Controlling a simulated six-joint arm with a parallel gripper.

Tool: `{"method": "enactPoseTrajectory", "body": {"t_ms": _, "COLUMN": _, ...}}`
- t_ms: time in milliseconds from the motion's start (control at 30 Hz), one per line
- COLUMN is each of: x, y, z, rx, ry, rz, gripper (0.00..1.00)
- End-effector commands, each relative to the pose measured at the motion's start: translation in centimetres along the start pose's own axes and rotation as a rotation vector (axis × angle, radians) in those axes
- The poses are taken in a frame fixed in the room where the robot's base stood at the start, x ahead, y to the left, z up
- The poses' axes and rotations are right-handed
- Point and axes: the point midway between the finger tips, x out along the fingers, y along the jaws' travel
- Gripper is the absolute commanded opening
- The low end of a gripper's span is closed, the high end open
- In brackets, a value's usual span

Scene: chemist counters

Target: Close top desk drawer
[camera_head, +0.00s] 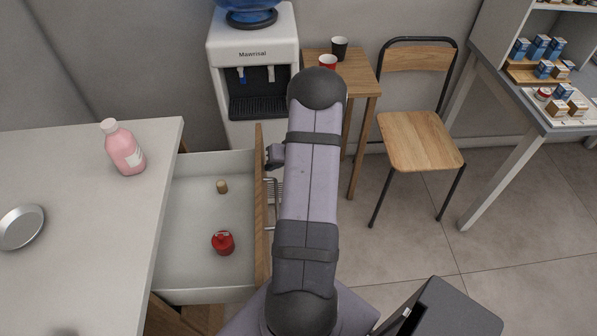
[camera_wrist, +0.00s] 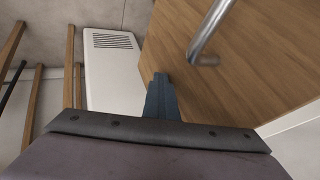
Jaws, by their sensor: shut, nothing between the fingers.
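The top desk drawer (camera_head: 200,260) is pulled out to the right of the white desk (camera_head: 80,240). Its white inside holds a small cork-like piece (camera_head: 222,186) and a red item (camera_head: 223,243). Its wooden front (camera_head: 260,215) has a metal handle, which shows large in the wrist view (camera_wrist: 208,35). My gripper (camera_wrist: 160,82) is shut and empty, its fingertips close to the wooden front (camera_wrist: 240,75) beside the handle. I cannot tell whether they touch it. In the head view my arm covers part of the handle and most of the gripper.
A pink bottle (camera_head: 124,148) and a metal dish (camera_head: 21,227) stand on the desk. A water dispenser (camera_head: 254,60) is behind the drawer. A small wooden table (camera_head: 352,75) with cups and a chair (camera_head: 420,140) stand to the right. The floor (camera_head: 410,235) between is open.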

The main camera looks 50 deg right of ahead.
Motion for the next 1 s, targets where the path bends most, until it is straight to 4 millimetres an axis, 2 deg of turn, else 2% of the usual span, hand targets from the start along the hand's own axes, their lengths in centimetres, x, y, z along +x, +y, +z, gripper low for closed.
{"method": "enactPoseTrajectory", "body": {"t_ms": 33, "x": 1.6, "y": -1.1, "z": 0.4, "rx": -0.010, "ry": -0.001, "rz": -0.004, "gripper": 0.00}}
{"method": "enactPoseTrajectory", "body": {"t_ms": 600, "x": 8.3, "y": -15.2, "z": 0.2, "rx": -0.009, "ry": -0.001, "rz": -0.005, "gripper": 0.00}}
{"method": "enactPoseTrajectory", "body": {"t_ms": 800, "x": 10.0, "y": -18.9, "z": 0.1, "rx": -0.006, "ry": -0.001, "rz": -0.004, "gripper": 0.00}}
{"method": "enactPoseTrajectory", "body": {"t_ms": 1000, "x": 11.1, "y": -20.9, "z": 0.0, "rx": -0.003, "ry": -0.001, "rz": -0.002, "gripper": 0.00}}
